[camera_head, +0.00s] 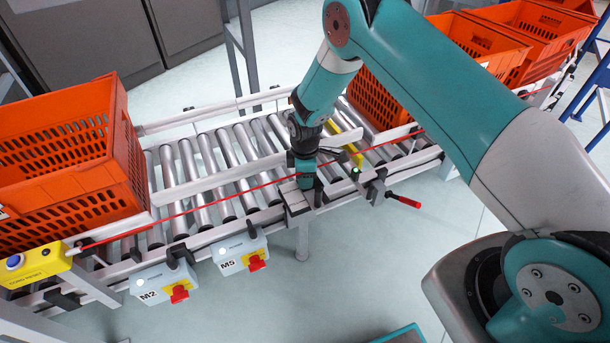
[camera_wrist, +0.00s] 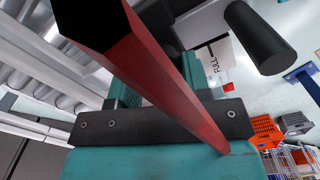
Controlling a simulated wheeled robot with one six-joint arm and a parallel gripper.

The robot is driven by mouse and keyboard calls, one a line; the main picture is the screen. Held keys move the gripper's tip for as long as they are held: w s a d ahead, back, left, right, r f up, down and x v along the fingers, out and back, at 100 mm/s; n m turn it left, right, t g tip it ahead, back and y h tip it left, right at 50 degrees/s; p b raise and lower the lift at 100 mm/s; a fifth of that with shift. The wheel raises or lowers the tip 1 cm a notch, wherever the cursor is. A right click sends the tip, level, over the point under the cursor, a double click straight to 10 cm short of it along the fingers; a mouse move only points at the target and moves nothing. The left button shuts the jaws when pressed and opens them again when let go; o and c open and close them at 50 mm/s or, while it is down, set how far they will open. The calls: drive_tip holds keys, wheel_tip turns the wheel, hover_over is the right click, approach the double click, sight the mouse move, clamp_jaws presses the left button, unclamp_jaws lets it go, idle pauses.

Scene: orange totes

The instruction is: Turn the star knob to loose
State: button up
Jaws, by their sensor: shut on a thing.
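My gripper (camera_head: 306,186) points down at the front rail of the roller conveyor, over a pale block (camera_head: 297,203). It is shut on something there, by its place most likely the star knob. The knob itself is hidden by the jaws, so its shape and how far it is turned cannot be told. In the wrist view, a red bar with a dark end face (camera_wrist: 160,75) crosses close in front of the lens and covers the middle of the picture. A black cylinder (camera_wrist: 260,38) shows at the upper right, near a white label reading PULL (camera_wrist: 212,58).
A red cord (camera_head: 215,200) runs along the rail, close by my gripper. A red-handled lever (camera_head: 403,201) sticks out to the right. Switch boxes M2 (camera_head: 165,283) and M5 (camera_head: 240,253) hang at the front. An orange tote (camera_head: 65,160) stands left; others stand right.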

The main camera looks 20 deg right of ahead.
drive_tip(key=shift+d+n, duration=0.1)
drive_tip(key=shift+n, duration=1.1)
drive_tip(key=o, duration=0.9)
drive_tip(key=shift+o, duration=0.2)
drive_tip(key=shift+r, duration=0.1)
wheel_tip(320, 180, up, 17)
drive_tip(key=shift+r+p, duration=0.15)
drive_tip(key=shift+p, duration=0.3)
